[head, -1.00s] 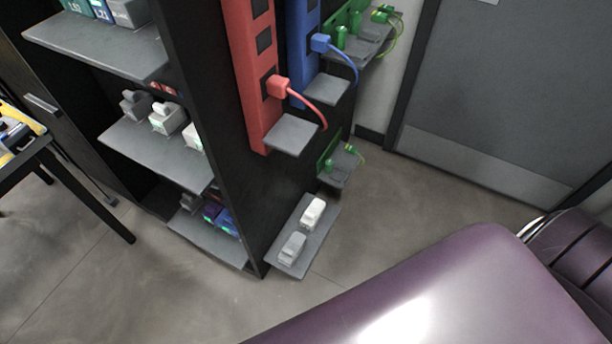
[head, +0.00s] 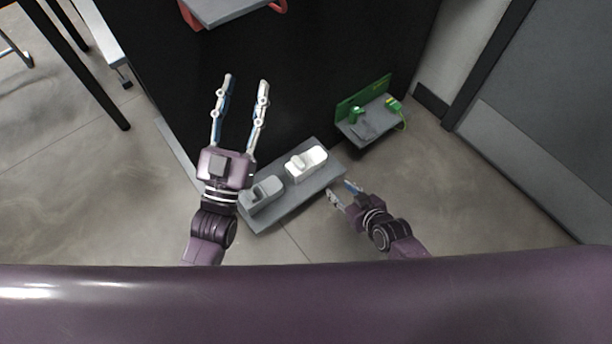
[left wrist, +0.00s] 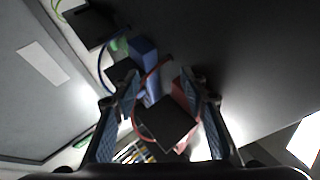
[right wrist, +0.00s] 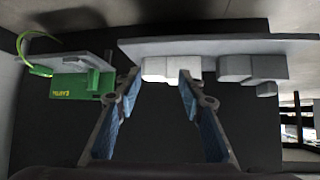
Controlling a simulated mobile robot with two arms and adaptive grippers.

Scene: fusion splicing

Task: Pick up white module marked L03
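A white module (head: 308,160) sits on the low grey shelf (head: 284,207) in the head view, beside a grey module (head: 262,193). No L03 marking is legible. In the right wrist view, the white module (right wrist: 158,68) and grey module (right wrist: 250,68) appear against the shelf (right wrist: 220,46). My right gripper (head: 341,190) is open and empty, just right of the shelf; its fingers (right wrist: 160,76) point toward the white module, apart from it. My left gripper (head: 246,80) is open and empty, left of the modules; its fingers also show in the left wrist view (left wrist: 155,82).
A green panel (head: 362,98) with a small shelf (head: 372,124) and cable stands right of the modules. The black cabinet side (head: 300,70) is behind both. A grey shelf (head: 228,10) juts out above. Floor (head: 480,190) to the right is clear.

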